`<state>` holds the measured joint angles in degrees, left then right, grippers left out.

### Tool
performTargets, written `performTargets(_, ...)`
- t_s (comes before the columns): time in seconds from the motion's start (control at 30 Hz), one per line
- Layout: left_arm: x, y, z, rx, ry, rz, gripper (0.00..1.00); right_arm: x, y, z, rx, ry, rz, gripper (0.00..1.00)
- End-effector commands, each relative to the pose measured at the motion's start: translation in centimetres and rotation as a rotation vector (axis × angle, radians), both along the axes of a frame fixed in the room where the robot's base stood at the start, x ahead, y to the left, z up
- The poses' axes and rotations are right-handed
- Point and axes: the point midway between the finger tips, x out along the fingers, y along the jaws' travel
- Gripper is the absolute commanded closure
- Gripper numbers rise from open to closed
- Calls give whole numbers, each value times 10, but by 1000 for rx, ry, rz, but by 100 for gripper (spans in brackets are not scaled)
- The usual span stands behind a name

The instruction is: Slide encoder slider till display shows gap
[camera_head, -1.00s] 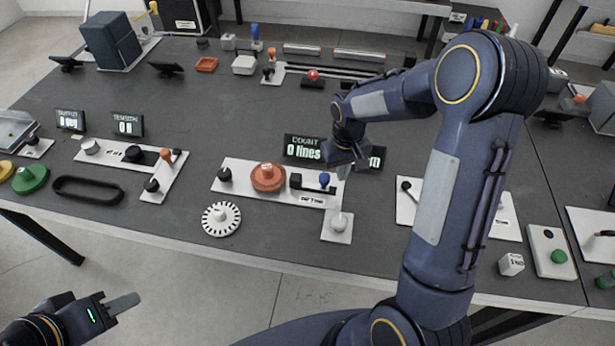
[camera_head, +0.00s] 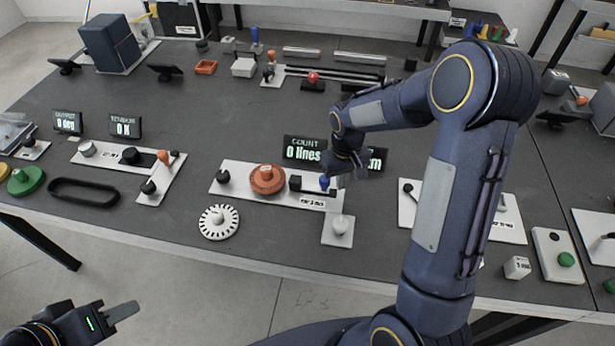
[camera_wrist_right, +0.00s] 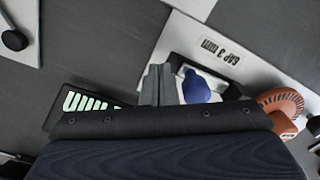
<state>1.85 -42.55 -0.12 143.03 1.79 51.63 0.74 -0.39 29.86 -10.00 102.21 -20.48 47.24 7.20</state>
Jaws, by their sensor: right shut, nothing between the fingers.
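The encoder slider has a blue knob (camera_head: 324,182) at the right end of a white panel (camera_head: 236,187). The knob also shows in the right wrist view (camera_wrist_right: 196,88), beside a label reading "GAP 3 mm". The count display (camera_head: 301,150) reads "0 lines". A second display (camera_head: 377,158) is mostly hidden by my right arm; only "mm" shows. My right gripper (camera_head: 339,182) is shut and empty, low beside the knob on its right. In the wrist view its fingers (camera_wrist_right: 160,86) are next to the knob; contact is unclear. My left gripper (camera_head: 122,312) is off the table's front; its opening is unclear.
An orange disc (camera_head: 267,179) and black block (camera_head: 295,183) sit on the same panel. A slotted white disc (camera_head: 219,222) lies front-left. The dark tabletop behind the displays is mostly clear.

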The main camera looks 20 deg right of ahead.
Motion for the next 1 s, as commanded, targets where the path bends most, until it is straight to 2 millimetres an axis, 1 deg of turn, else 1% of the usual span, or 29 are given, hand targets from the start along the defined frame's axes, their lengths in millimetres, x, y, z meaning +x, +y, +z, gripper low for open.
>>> performTargets(0.27, 0, 0, 0, 0, 0, 0, 64, 4, 7, 0, 0, 0, 1, 100)
performTargets(1.0, 0, 0, 0, 0, 0, 0, 64, 5, 9, 0, 0, 0, 1, 100)
